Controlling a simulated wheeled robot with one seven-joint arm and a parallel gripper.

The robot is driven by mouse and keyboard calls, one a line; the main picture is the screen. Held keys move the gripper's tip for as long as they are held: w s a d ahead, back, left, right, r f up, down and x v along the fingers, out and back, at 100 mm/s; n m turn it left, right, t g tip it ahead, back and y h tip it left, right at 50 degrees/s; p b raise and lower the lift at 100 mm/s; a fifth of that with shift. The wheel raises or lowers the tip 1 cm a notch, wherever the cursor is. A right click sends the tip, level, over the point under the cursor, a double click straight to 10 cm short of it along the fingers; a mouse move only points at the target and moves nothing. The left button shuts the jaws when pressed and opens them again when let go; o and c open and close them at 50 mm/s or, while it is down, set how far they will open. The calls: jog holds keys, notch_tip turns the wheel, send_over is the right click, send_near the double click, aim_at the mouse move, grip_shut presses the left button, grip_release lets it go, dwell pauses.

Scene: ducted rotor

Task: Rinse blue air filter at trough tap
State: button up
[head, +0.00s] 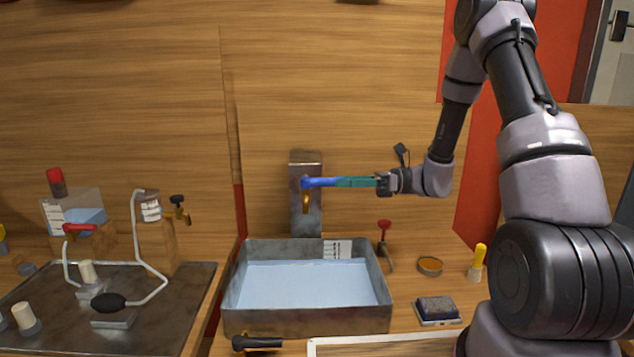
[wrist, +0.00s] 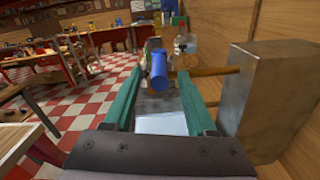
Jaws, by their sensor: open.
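The trough (head: 378,320) is a grey metal basin holding pale blue water. Behind it stands the tap's metal post (head: 305,228) with a brass spout (head: 306,204). A blue cylindrical bar (head: 318,183), seemingly the tap lever, sticks out from it; it also shows in the wrist view (wrist: 158,69). My gripper (head: 342,182) is open at the bar's right end, its two teal fingers on either side of the bar in the wrist view (wrist: 158,78). A dark blue-grey block (head: 437,309) lies right of the trough; I cannot tell if it is the air filter.
A dark tray (head: 185,290) with tubing and a black bulb lies left. A red-topped tool (head: 384,240), an orange-filled dish (head: 430,265) and a yellow-topped bottle (head: 477,264) stand right of the trough. A black-handled tool (head: 258,343) lies in front. The wooden wall is close behind the tap.

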aim_at(318, 182)
jog(key=a, duration=0.7)
grip_shut()
jog(key=shift+d, duration=0.1)
dwell(1.2)
